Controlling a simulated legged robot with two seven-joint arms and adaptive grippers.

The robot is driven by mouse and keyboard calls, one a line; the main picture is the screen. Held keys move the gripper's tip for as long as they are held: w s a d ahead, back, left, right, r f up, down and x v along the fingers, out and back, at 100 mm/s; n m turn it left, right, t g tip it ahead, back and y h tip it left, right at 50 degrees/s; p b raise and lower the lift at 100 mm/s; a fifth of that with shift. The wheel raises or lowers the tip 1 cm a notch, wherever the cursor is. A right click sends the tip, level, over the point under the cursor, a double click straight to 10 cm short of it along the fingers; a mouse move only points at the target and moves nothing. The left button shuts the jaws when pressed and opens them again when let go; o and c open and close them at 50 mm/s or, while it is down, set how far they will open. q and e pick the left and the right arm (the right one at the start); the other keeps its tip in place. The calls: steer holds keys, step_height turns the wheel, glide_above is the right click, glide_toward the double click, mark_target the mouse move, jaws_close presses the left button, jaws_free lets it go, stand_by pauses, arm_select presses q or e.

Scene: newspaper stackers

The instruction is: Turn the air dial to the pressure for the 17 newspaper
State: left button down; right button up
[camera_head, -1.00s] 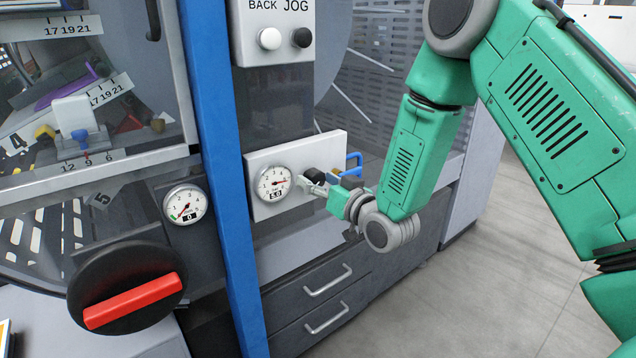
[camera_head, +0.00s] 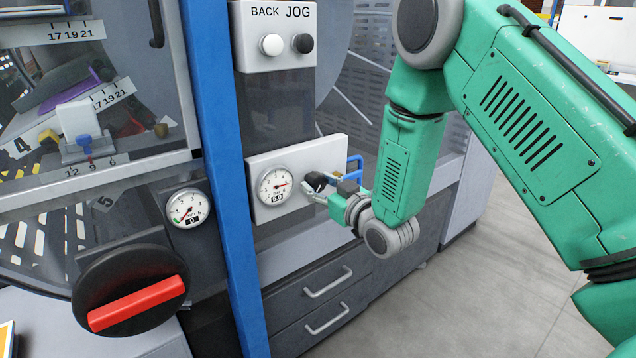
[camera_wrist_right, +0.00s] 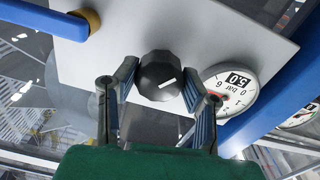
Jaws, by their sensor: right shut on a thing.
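The air dial (camera_wrist_right: 160,77) is a black knob with a white index line, on a light plate (camera_head: 262,211). In the head view the dial (camera_head: 316,181) is partly covered by my right gripper (camera_head: 318,190). The right wrist view shows the right gripper's fingers (camera_wrist_right: 158,88) on both sides of the dial, shut on it. Beside the dial is a round pressure gauge (camera_head: 274,187) with a red needle. My left gripper is not in view.
A blue valve handle (camera_head: 355,165) sticks out right of the dial. A blue post (camera_head: 213,130) stands left of the plate. Left of it are a second gauge (camera_head: 187,208) reading 0 and a red-handled rotary switch (camera_head: 137,303). BACK and JOG buttons (camera_head: 287,45) are above.

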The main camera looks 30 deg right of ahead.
steer(key=n, duration=0.3)
steer(key=shift+n+p, duration=0.4)
steer(key=shift+f+n, duration=0.1)
steer(key=shift+n, duration=1.7)
steer(key=shift+s+p, duration=0.1)
steer(key=shift+p, duration=0.2)
steer(key=o, duration=1.1)
steer(key=shift+o, duration=0.2)
steer(key=s, duration=1.2)
steer(key=shift+d+f, duration=0.2)
steer(key=shift+d, duration=0.15)
